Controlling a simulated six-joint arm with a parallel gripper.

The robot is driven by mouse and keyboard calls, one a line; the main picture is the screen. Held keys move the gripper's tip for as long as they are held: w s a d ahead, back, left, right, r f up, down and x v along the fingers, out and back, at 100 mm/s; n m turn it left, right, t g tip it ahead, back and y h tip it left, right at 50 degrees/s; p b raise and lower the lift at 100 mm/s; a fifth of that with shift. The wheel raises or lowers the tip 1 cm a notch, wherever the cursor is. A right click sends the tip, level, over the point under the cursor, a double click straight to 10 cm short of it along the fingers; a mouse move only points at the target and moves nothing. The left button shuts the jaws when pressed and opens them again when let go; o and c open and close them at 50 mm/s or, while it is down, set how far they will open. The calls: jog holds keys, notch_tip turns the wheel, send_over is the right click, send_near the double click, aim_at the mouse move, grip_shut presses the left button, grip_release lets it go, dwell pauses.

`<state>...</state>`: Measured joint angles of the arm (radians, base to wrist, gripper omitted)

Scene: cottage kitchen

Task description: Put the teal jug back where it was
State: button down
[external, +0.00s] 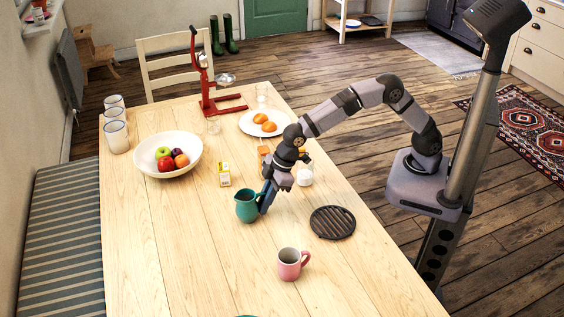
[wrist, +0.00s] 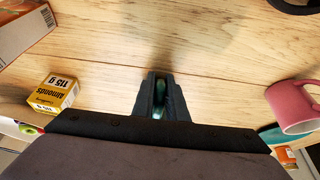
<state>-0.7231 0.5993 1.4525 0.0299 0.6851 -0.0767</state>
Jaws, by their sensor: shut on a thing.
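The teal jug (external: 245,207) is upright near the middle of the wooden table in the external view. My gripper (external: 266,200) points down at its right side and is shut on it, by the handle side. Whether the jug's base touches the table I cannot tell. In the wrist view my gripper (wrist: 160,98) has its two dark fingers close together, with a sliver of teal between them. The rest of the jug is hidden there behind the gripper's body.
A black trivet (external: 333,222) lies right of the jug and a pink mug (external: 292,264) stands in front. A yellow almonds box (external: 225,175) stands behind the jug, with a white fruit bowl (external: 185,145) farther left.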

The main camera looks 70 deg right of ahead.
jog(key=c, duration=1.8)
grip_release()
jog(key=shift+f, duration=0.1)
jog(key=shift+o, duration=0.2)
jog(key=v, duration=1.2)
